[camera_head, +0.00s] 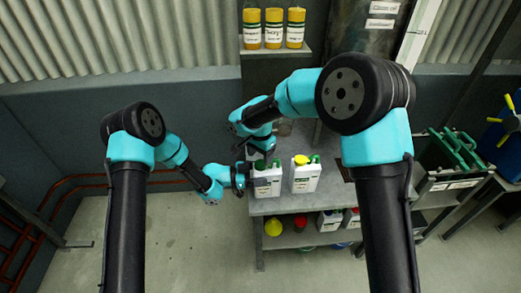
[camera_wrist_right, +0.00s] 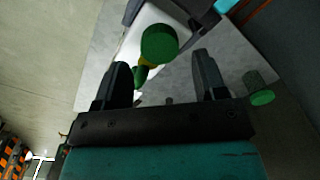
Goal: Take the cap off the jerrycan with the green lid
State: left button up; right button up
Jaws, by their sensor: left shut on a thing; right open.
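A white jerrycan (camera_head: 267,183) stands at the left end of the grey bench. My left gripper (camera_head: 246,178) is shut on this jerrycan from its left side. Its round green cap (camera_wrist_right: 159,43) shows in the right wrist view, with a bit of yellow and a green part below it. In the head view my right gripper mostly hides the cap. My right gripper (camera_head: 262,151) is over the top of this jerrycan, pointing down. In the right wrist view the right gripper (camera_wrist_right: 162,63) is open, and the cap lies in line with the gap between its fingers, apart from both.
A small green-ended cylinder (camera_wrist_right: 261,97) shows beside the right finger. The bench (camera_head: 270,207) has more containers on its lower shelf. Yellow bottles (camera_head: 273,28) stand at the back.

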aim_at(260, 163)
jog(key=shift+f, duration=2)
